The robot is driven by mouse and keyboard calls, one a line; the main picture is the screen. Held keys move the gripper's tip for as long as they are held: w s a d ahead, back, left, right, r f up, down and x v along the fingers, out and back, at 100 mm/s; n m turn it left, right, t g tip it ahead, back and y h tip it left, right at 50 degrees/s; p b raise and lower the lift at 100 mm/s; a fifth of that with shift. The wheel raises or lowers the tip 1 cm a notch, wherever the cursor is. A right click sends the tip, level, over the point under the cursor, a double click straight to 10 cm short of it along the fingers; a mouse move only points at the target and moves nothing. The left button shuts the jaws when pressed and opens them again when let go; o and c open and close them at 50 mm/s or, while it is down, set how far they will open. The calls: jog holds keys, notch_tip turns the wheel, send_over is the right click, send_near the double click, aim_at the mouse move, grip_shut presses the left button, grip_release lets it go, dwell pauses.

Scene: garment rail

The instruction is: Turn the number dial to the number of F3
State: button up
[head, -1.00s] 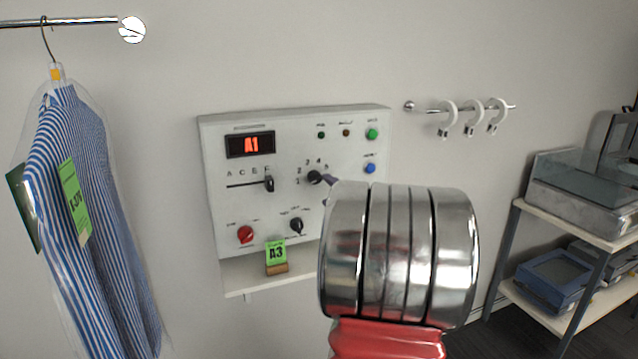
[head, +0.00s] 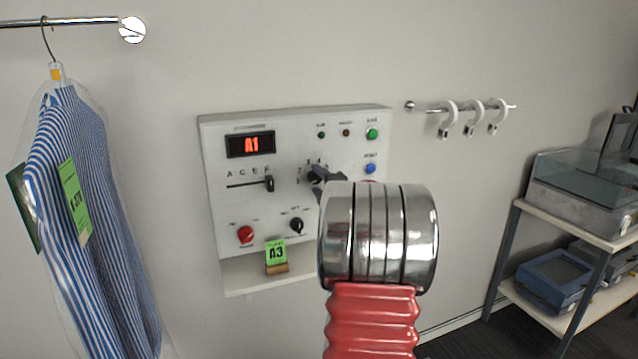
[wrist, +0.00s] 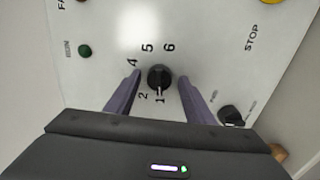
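The number dial (head: 314,175) is a small black knob on the white control panel (head: 225,200); my finger partly covers it in the head view. In the wrist view the dial (wrist: 159,78) shows whole, with its white mark pointing to the 1. My gripper (wrist: 160,76) is open, with one grey-purple finger on each side of the dial and a visible gap on both sides. In the head view the gripper (head: 322,176) is mostly hidden behind my silver wrist. The red display (head: 251,144) reads A1. The letter slider (head: 269,184) stands at the right end, by F.
Below the dial are a red knob (head: 245,234) and a black knob (head: 296,226). Green (head: 372,134) and blue (head: 370,168) buttons sit at the right. A green A3 tag (head: 276,252) stands on the ledge. A bagged striped shirt (head: 85,200) hangs at the left.

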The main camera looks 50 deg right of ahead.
jog(key=c, duration=1)
jog(key=shift+o, duration=0.2)
jog(key=shift+f+m, duration=0.1)
jog(key=shift+m, duration=0.3)
jog(key=m, duration=0.2)
jog(key=shift+m, duration=0.3)
jog(key=m, duration=0.4)
jog(key=shift+f+m, duration=0.1)
jog(key=shift+m, duration=0.2)
jog(key=m, duration=0.4)
jog(key=shift+f, duration=0.1)
jog(key=shift+m, duration=1.9)
